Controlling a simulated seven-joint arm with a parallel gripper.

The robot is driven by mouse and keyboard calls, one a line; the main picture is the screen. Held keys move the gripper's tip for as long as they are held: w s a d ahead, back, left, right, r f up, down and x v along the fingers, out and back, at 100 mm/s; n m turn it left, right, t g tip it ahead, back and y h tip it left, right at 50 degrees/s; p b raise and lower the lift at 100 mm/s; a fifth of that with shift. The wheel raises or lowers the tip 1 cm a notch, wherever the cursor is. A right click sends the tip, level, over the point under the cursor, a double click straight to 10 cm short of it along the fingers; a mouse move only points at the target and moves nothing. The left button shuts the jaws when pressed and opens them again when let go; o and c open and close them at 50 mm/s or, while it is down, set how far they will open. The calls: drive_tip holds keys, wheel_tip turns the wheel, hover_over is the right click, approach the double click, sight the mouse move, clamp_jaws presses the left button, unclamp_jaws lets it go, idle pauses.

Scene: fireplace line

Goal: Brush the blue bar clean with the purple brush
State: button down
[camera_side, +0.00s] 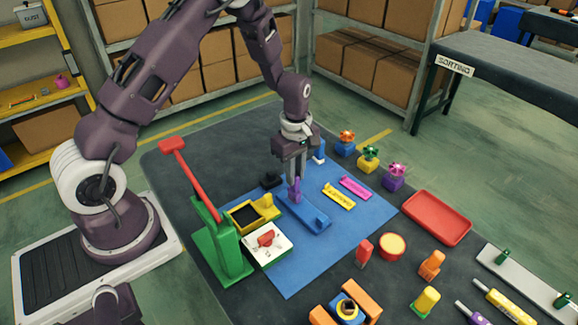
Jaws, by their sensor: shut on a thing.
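My gripper (296,172) points straight down over the blue mat (358,222) and is shut on the purple brush (296,190). The brush is upright, with its lower end at the left part of the blue bar (313,218). I cannot tell whether it touches the bar or is just above it. The blue bar lies slanted on the mat, running from upper left to lower right. The bristles and any dirt on the bar are too small to make out.
A yellow bar (338,197) and a magenta bar (355,187) lie right of the blue bar. A white box with a red switch (267,240), a black-topped yellow tray (245,216) and a green press with red lever (226,246) stand left. A red tray (437,218) lies right.

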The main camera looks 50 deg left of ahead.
drive_tip(key=a+r, duration=0.3)
drive_tip(key=r, duration=0.5)
drive_tip(key=shift+a, duration=0.35)
idle(0.4)
drive_tip(key=shift+s, duration=0.1)
idle(0.4)
drive_tip(key=shift+d+f, duration=0.65)
drive_tip(key=shift+f, duration=0.7)
drive_tip(key=shift+d+f, duration=0.65)
drive_tip(key=shift+f, duration=0.7)
drive_tip(key=shift+d+f, duration=0.65)
drive_tip(key=shift+f, duration=0.7)
drive_tip(key=a+r, duration=0.3)
drive_tip(key=r, duration=0.5)
drive_tip(key=shift+a, duration=0.4)
